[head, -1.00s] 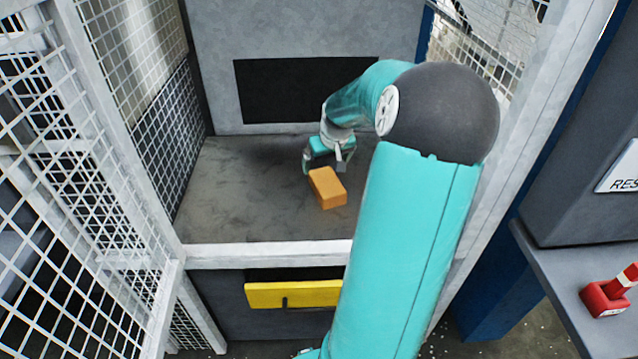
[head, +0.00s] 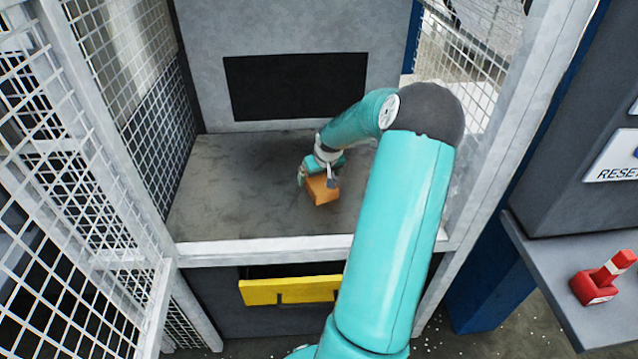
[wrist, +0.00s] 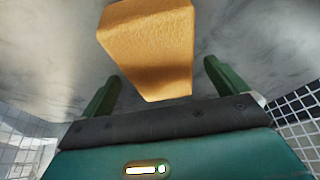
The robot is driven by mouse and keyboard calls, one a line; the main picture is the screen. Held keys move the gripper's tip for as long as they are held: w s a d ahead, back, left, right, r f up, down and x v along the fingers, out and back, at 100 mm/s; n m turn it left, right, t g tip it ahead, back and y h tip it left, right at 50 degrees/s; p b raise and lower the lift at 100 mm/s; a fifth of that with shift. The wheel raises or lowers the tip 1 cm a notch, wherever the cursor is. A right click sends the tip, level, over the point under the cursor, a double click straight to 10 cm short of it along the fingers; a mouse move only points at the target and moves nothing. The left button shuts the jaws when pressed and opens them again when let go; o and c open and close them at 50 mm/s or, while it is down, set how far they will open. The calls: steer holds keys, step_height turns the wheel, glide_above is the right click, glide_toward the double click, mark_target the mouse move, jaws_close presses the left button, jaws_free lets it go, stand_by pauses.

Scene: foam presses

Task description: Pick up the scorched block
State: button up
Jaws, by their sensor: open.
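An orange-brown foam block (head: 322,190) lies on the grey shelf inside the press bay. It also shows in the wrist view (wrist: 150,45), with a darker brown band across its near part. My gripper (head: 316,183) is at the block, at its upper side in the head view. In the wrist view my gripper's (wrist: 160,85) two green fingers stand wide apart, and the near end of the block lies between them with a gap on each side. The gripper is open, and part of the block is hidden behind it in the head view.
White mesh fencing (head: 160,130) closes the left side, and a white rail (head: 270,249) runs along the shelf's front. A yellow bar (head: 290,290) sits below it. A red device (head: 603,280) stands on a ledge at right. The shelf's left part is clear.

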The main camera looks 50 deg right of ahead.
steer(key=shift+x, duration=1.05)
steer(key=shift+c, duration=0.5)
steer(key=c, duration=1)
steer(key=shift+o, duration=0.2)
steer(key=shift+r, duration=0.1)
